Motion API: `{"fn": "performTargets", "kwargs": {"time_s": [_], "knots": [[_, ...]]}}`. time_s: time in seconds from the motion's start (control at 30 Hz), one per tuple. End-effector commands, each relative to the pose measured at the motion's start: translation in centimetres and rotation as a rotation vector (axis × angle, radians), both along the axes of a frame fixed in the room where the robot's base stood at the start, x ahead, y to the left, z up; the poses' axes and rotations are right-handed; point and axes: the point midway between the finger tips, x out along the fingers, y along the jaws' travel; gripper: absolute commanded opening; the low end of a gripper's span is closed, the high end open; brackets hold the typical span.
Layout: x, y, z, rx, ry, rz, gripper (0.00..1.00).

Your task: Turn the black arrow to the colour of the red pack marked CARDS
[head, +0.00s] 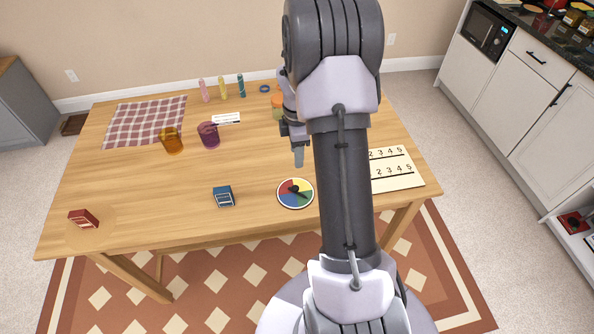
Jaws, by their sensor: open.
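A round spinner disc (283,200) with a white rim lies near the table's front edge. Its red part is upper left, yellow upper right, green lower right and blue lower left. A small black arrow (296,189) lies across its middle; which way its tip points is too small to tell. A red pack (83,218) lies at the table's front left; its marking is unreadable here. My gripper (298,160) is open and empty, pointing down above the table, just beyond the disc in the picture. My arm hides part of the gripper.
A blue pack (223,197) lies left of the disc. An amber cup (171,140), a purple cup (208,135) and a white card (226,118) are farther back. A numbered board (398,182) lies right, partly behind my arm. The table's front left middle is clear.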

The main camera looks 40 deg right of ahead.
Motion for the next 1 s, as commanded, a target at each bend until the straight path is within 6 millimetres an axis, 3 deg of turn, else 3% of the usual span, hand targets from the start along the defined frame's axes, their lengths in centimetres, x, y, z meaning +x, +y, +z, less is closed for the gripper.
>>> {"fn": "performTargets", "kwargs": {"time_s": [0.3,0.5,0.7,1.0], "knots": [[-0.1,0.2,-9.6,0.003,0.004,-0.001,0.45],[-0.1,0.2,-14.5,0.002,0.001,-0.002,0.45],[0.0,0.2,-16.4,0.001,-0.001,-0.002,0.45],[0.0,0.2,-16.6,0.001,-0.001,-0.003,0.45]]}}
